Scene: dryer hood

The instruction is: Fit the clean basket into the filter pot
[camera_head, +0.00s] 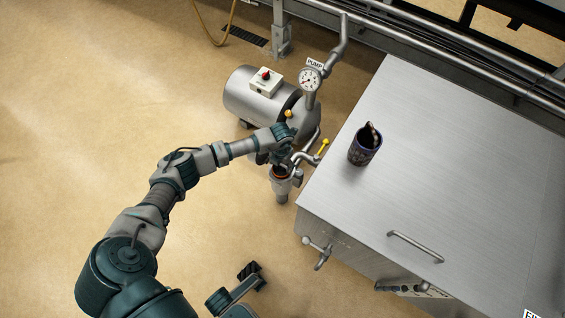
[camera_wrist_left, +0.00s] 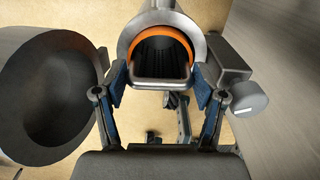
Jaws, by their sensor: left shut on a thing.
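The filter pot (camera_head: 281,187) stands beside the bench's left corner, its mouth ringed in orange. In the left wrist view the pot's metal rim (camera_wrist_left: 126,38) and orange ring (camera_wrist_left: 160,31) face me. The basket's grey wire handle (camera_wrist_left: 160,84) lies between my fingers, in front of the mouth. The dark ribbed inside (camera_wrist_left: 160,50) shows within the ring; how deep the basket sits is hard to tell. My left gripper (camera_head: 282,160) is at the pot's mouth, shut on the basket by its handle; it also shows in the left wrist view (camera_wrist_left: 161,92).
A dark round bowl-like part (camera_wrist_left: 48,98) is left of the pot, and a grey knob (camera_wrist_left: 250,98) sits close on its right. A pump (camera_head: 255,97) with gauge and pipes stands behind. The steel bench (camera_head: 450,160) holds a dark cup (camera_head: 364,150).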

